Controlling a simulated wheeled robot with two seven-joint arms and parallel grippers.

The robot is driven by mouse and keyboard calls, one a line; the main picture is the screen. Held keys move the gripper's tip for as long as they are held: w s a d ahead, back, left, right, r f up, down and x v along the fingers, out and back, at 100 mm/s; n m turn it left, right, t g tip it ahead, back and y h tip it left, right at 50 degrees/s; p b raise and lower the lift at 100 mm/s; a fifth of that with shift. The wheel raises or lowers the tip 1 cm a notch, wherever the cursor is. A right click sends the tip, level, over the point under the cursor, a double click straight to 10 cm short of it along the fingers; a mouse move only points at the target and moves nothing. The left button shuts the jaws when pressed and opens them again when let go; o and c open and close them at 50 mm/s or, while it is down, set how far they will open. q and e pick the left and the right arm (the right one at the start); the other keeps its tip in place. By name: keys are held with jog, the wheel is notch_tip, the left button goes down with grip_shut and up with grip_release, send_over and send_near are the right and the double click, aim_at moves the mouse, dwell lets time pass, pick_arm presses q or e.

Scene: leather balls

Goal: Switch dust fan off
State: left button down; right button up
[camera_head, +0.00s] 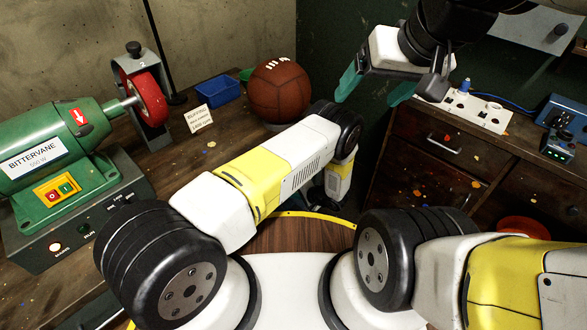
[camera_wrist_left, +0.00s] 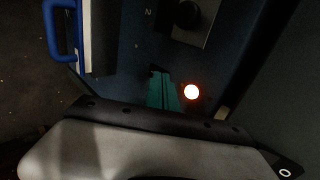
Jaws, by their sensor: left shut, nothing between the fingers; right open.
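In the left wrist view a dark blue panel (camera_wrist_left: 128,60) carries a round black knob or switch (camera_wrist_left: 187,14) on a grey plate, cut by the top edge. A lit orange-white lamp (camera_wrist_left: 191,92) glows below it. I cannot tell for sure that this is the dust fan, and the head view shows no clear dust fan. My left gripper (camera_wrist_left: 162,76) is shut and empty, its teal fingertips in front of the panel, left of the lamp and below the knob. In the head view its fingers are hidden. My right gripper (camera_head: 376,90) is open and empty, high above the floor gap.
A blue handle (camera_wrist_left: 62,32) stands left of the panel. A green grinder (camera_head: 50,150) with a red wheel (camera_head: 150,98) is on the left bench, with a leather ball (camera_head: 279,91) and blue bin (camera_head: 220,92) behind. A drawer cabinet (camera_head: 430,160) with a white panel (camera_head: 478,112) stands right.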

pick_arm(q)
jog(key=shift+w+a+r, duration=0.15)
jog(key=shift+w+a, duration=0.15)
jog(key=shift+r, duration=0.2)
jog(key=shift+r, duration=0.6)
